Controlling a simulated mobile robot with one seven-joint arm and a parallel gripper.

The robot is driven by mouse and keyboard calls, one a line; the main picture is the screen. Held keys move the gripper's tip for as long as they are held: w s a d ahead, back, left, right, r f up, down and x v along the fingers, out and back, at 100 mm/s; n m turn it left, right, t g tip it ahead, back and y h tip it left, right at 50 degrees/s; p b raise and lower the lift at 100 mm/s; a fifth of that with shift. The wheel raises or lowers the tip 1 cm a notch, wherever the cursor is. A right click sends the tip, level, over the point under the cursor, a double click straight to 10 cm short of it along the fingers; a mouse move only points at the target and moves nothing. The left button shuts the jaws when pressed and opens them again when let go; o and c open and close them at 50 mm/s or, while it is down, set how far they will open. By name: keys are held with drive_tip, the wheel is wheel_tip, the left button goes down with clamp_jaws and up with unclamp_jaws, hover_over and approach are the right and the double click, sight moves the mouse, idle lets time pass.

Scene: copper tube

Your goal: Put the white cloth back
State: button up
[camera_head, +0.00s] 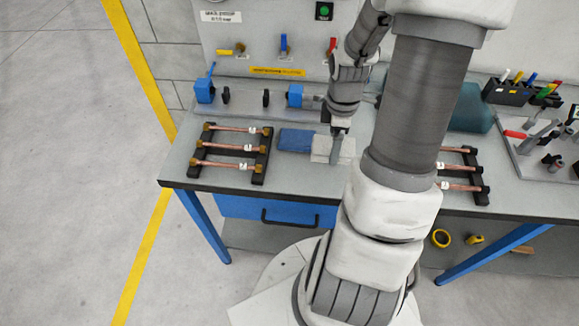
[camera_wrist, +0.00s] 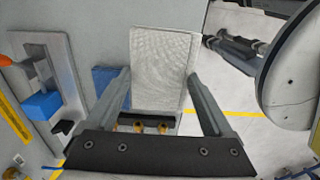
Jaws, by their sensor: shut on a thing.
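The white cloth (camera_head: 320,156) is a pale folded pad over the bench top, just right of the blue cloth (camera_head: 297,140). My gripper (camera_head: 336,152) points down and is shut on the white cloth. In the wrist view the white cloth (camera_wrist: 163,50) fills the space between my two fingers, and its textured face shows. The blue cloth shows partly behind it at the left in the wrist view (camera_wrist: 103,78). I cannot tell whether the white cloth touches the bench or is held slightly above it.
A black rack with copper tubes (camera_head: 231,150) stands left of the cloths. A second rack (camera_head: 463,173) is partly hidden behind my arm. A blue vise-like fixture (camera_head: 206,90) stands at the back left. The bench's front edge (camera_head: 260,192) is close.

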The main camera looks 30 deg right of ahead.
hover_over(294, 172)
wheel_tip(294, 172, down, 6)
drive_tip(key=shift+r, duration=0.1)
drive_tip(key=shift+f, duration=2.05)
drive_tip(key=shift+f+b, duration=0.2)
drive_tip(key=shift+b, duration=0.15)
drive_tip(key=o, duration=1.1)
drive_tip(key=shift+c, duration=0.2)
drive_tip(key=shift+r, duration=0.2)
wheel_tip(294, 172, up, 12)
drive_tip(key=p, duration=0.1)
